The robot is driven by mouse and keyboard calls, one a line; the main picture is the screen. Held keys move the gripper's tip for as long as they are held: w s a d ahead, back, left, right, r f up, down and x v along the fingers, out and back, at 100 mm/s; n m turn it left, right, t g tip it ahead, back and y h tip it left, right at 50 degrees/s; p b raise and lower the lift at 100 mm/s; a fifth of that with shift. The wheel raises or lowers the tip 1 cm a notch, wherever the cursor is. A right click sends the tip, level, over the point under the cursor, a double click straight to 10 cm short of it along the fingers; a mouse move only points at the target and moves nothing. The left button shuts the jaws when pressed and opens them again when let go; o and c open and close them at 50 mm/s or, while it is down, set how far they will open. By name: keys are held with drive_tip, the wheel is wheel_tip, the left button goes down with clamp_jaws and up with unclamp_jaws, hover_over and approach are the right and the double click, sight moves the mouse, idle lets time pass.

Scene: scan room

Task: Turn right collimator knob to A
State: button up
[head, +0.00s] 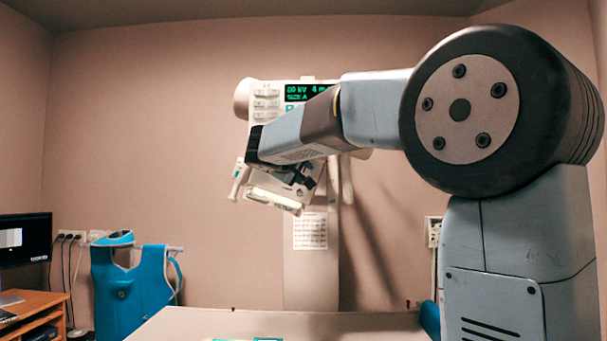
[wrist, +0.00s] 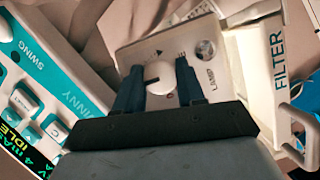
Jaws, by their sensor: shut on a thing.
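In the wrist view, my gripper (wrist: 158,78) is shut on a round white knob (wrist: 159,75), with one dark finger on each side of it. The knob sits on the pale metal face of the collimator (wrist: 140,52). A small mark shows on the knob's face; the letter it points to cannot be read. The fingers hide part of the face and its lettering. In the head view, the collimator (head: 272,199) hangs tilted below the control panel, and my gripper (head: 304,178) is at its face. The knob cannot be made out there.
The control panel (head: 266,98) with a green-lit display (head: 305,92) is above the collimator. In the wrist view, a white part marked FILTER (wrist: 268,65) and a metal handle (wrist: 300,150) are close on the right. A table (head: 210,322) lies below; a blue apron (head: 128,285) hangs left.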

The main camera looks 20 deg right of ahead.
drive_tip(key=shift+a+f+n+t+h, duration=0.15)
drive_tip(key=shift+n+h, duration=0.15)
drive_tip(key=shift+n, duration=0.4)
drive_tip(key=shift+a+n+t+h, duration=0.15)
drive_tip(key=shift+n+h, duration=0.15)
drive_tip(key=shift+n, duration=0.4)
drive_tip(key=shift+d, duration=0.1)
drive_tip(key=o, duration=1)
drive_tip(key=shift+d, duration=0.1)
drive_tip(key=shift+o, duration=0.2)
drive_tip(key=v, duration=1.3)
drive_tip(key=shift+s+a, duration=0.25)
